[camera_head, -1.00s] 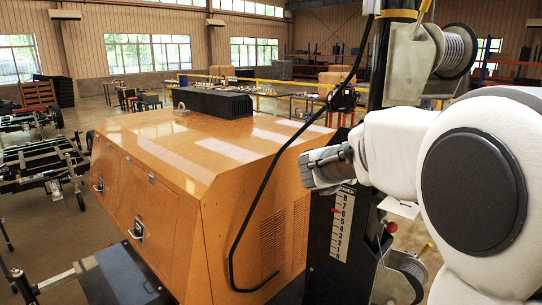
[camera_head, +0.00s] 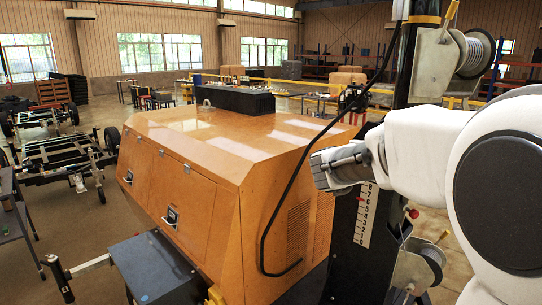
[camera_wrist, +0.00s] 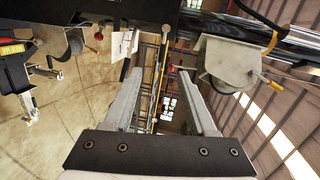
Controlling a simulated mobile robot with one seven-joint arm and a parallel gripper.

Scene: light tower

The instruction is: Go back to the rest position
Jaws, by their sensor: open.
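My gripper (camera_head: 322,171) is in the head view, in front of the dark mast beside the orange generator housing (camera_head: 190,205). My white arm reaches in from the right edge. In the wrist view, the two fingers of my gripper (camera_wrist: 160,85) stand well apart with nothing between them. The light tower's mast (camera_head: 400,70) rises just behind my gripper, and a numbered scale (camera_head: 364,215) on its lower part is close below it. No object is held.
A winch with a cable drum (camera_head: 475,53) hangs on the mast at upper right. A lower winch (camera_head: 418,268) sits near the mast base. A black cable (camera_head: 287,190) droops across the housing. A dark box (camera_head: 155,268) stands at front left. Wheeled frames (camera_head: 62,155) stand at left.

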